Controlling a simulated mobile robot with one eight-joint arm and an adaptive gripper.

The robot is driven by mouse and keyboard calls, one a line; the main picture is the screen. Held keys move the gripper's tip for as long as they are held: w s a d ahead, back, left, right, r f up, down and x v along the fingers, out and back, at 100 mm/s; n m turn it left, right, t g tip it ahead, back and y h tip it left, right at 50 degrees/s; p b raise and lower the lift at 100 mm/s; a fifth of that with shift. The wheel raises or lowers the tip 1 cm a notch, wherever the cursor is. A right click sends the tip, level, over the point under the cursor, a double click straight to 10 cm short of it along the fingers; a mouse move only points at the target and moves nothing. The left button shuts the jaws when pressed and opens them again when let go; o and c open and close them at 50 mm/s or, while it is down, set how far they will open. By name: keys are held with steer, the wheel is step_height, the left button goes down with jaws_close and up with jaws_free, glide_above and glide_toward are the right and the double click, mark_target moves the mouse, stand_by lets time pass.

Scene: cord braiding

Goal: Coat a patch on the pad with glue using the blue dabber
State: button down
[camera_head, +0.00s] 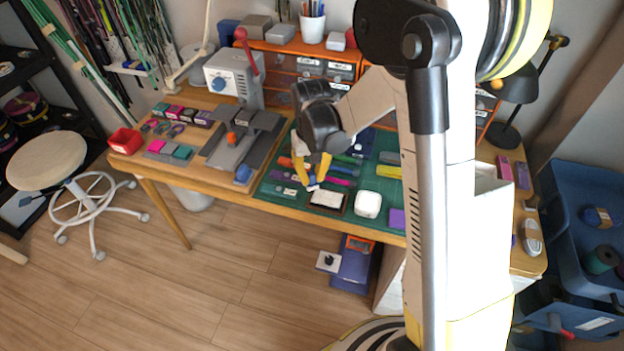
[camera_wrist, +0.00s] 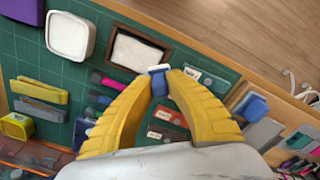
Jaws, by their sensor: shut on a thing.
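My gripper (camera_wrist: 159,80) has yellow fingers closed on the blue dabber (camera_wrist: 158,69), which shows as a small pale-blue end between the fingertips. The pad (camera_wrist: 137,50) is a white, slightly mottled rectangle in a brown frame. In the wrist view the dabber's end is beside the lower right corner of that frame; I cannot tell if it touches. In the head view my gripper (camera_head: 315,180) is just behind the pad (camera_head: 327,198), over the green mat. A white square tub (camera_head: 368,204) stands right of the pad; it also shows in the wrist view (camera_wrist: 71,36).
The green mat (camera_wrist: 40,62) holds coloured tools and labelled pieces close around my gripper. A yellow tool (camera_head: 388,171) lies to the right. A grey machine (camera_head: 234,78) with a red handle and drawers (camera_head: 283,64) stand behind. The table's front edge is near the pad.

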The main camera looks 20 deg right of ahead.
steer(key=shift+r+p, duration=1.4)
steer(key=shift+r, duration=0.9)
